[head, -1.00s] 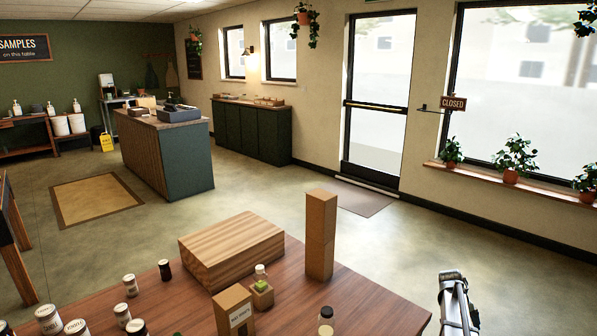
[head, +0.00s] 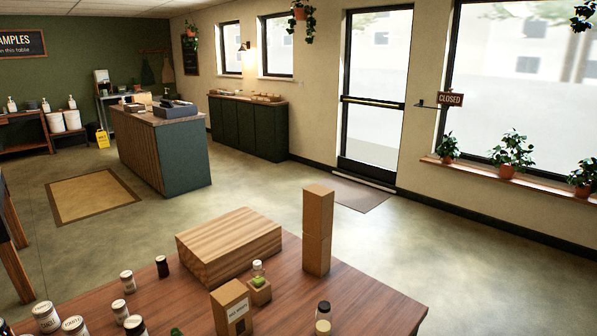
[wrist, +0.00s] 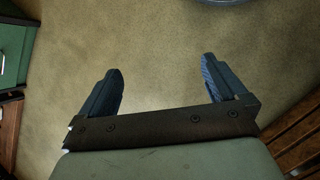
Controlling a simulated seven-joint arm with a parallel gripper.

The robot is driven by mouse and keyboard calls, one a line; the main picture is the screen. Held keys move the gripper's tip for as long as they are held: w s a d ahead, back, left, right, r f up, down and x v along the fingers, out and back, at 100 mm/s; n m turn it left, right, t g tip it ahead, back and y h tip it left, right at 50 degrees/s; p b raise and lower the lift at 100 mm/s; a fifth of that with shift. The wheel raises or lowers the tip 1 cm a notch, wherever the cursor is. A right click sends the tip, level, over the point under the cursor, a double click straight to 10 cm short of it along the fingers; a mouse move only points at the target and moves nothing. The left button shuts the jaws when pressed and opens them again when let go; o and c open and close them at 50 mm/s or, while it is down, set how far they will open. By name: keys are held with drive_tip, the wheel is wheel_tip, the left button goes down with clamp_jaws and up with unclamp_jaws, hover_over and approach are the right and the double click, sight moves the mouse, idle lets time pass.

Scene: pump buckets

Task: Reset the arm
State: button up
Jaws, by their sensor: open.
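My gripper (wrist: 162,82) shows in the wrist view with its two dark blue fingers spread wide apart. It is open, with nothing between the fingers but the tan floor (wrist: 160,50) below. In the head view my gripper and arm are not visible now.
A wooden table (head: 375,300) fills the near part of the head view, bearing a wooden block (head: 228,245), a tall cardboard box (head: 317,230), a small box (head: 232,310) and several jars. A counter (head: 185,160) stands farther back. Open floor lies right of the table.

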drive_tip(key=s+a+f+g+y, duration=0.1)
drive_tip(key=s+a+y, duration=0.1)
drive_tip(key=s+a, duration=1.5)
drive_tip(key=shift+a+f, duration=0.3)
drive_tip(key=shift+f, duration=0.05)
drive_tip(key=shift+s, duration=0.1)
